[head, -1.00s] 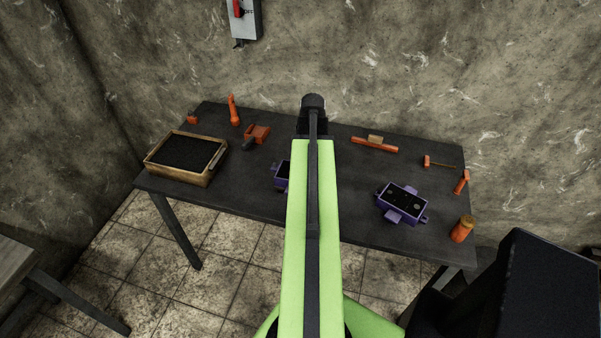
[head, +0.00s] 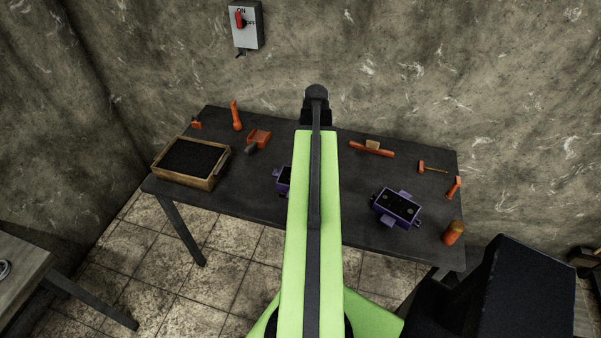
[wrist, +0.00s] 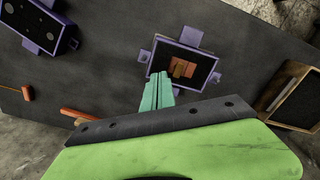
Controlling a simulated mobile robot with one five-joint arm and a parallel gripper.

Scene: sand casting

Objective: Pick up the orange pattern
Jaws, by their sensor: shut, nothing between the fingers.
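The orange pattern (wrist: 184,67) is a small block with a lighter tan-brown part, lying in the dark interior of a purple flask (wrist: 163,57) in the wrist view. My gripper (wrist: 158,79) has teal fingers closed together with nothing between them. In the picture its tips are just left of and below the pattern, near the flask's edge; their height above it is unclear. In the head view the same flask (head: 283,178) is mostly hidden behind my green arm, and the pattern and fingers cannot be seen.
A second purple flask (head: 397,208) stands right on the dark table (head: 345,215). A wooden sand box (head: 188,182) is at the left. Orange tools, including a bar (head: 372,150), a hammer (head: 433,168) and a bottle (head: 453,232), lie around. A switch box (head: 246,24) hangs on the wall.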

